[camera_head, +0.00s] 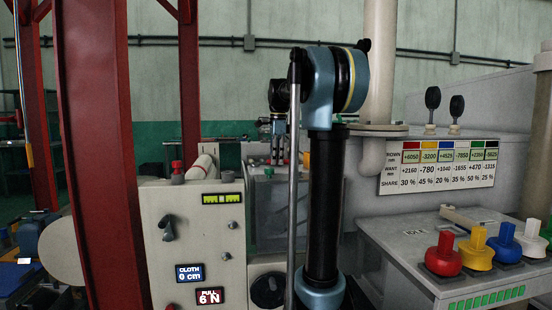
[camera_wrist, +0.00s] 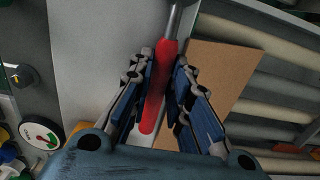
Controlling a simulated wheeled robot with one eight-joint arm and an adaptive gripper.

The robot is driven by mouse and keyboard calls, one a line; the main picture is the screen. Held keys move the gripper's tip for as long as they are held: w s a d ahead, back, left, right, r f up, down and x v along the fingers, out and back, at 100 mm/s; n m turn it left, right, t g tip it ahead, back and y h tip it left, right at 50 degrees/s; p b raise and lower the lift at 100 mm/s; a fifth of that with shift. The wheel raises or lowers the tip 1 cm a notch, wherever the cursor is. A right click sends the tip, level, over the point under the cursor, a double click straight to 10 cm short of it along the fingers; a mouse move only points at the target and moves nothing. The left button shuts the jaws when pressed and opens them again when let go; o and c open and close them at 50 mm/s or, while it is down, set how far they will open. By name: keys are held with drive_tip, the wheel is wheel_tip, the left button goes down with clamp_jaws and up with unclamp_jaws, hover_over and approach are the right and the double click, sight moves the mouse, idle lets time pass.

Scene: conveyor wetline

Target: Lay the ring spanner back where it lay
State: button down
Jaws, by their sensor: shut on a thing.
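The ring spanner (camera_wrist: 157,88) has a red handle and a grey metal shank. In the wrist view it lies lengthwise between the two blue-padded fingers of my gripper (camera_wrist: 159,72), which is shut on its handle. Its metal end points to the top of the picture and is partly cut off by the frame edge. In the head view my gripper (camera_head: 278,132) is small and far back behind my arm, above the machine. The spanner cannot be made out clearly there.
Below the spanner in the wrist view are a grey panel (camera_wrist: 90,55), a brown board (camera_wrist: 225,75) and several pale rolls (camera_wrist: 270,88). A round dial (camera_wrist: 41,137) is at left. The head view shows a control box (camera_head: 195,245), a red post (camera_head: 95,150) and coloured knobs (camera_head: 475,250).

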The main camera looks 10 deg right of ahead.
drive_tip(key=c, duration=1.4)
unclamp_jaws()
drive_tip(key=r, duration=1.1)
drive_tip(key=shift+d+r, duration=0.2)
drive_tip(key=shift+r, duration=0.2)
